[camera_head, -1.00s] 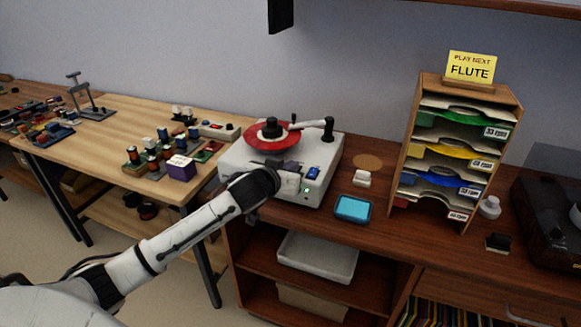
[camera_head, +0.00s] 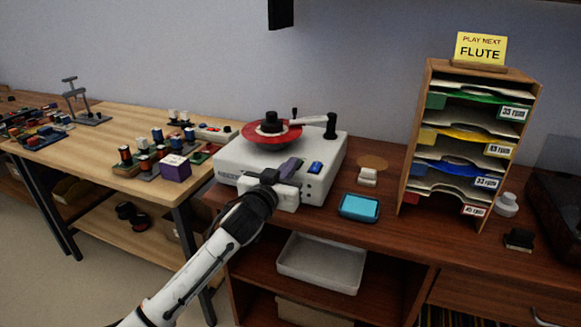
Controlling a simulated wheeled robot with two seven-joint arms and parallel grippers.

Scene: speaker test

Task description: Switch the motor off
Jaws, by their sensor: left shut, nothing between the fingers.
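A white record player (camera_head: 235,160) stands on the brown cabinet with a red record (camera_head: 290,138) on its platter. Its tonearm (camera_head: 313,121) reaches from the pivot at the back right toward the record's edge. A blue rocker switch (camera_head: 315,168) sits on the front right of the player's top. My left gripper (camera_head: 287,171) is shut and empty over the player's front edge, just left of the blue switch and apart from it. It hides part of the player's front. No green light shows on the visible front. My right gripper is not in view.
A blue-screened pad (camera_head: 359,207) and a small white block (camera_head: 367,177) lie right of the player. A wooden record rack (camera_head: 409,150) with a yellow sign (camera_head: 480,49) stands farther right. A purple box (camera_head: 175,169) and several small parts are on the left table.

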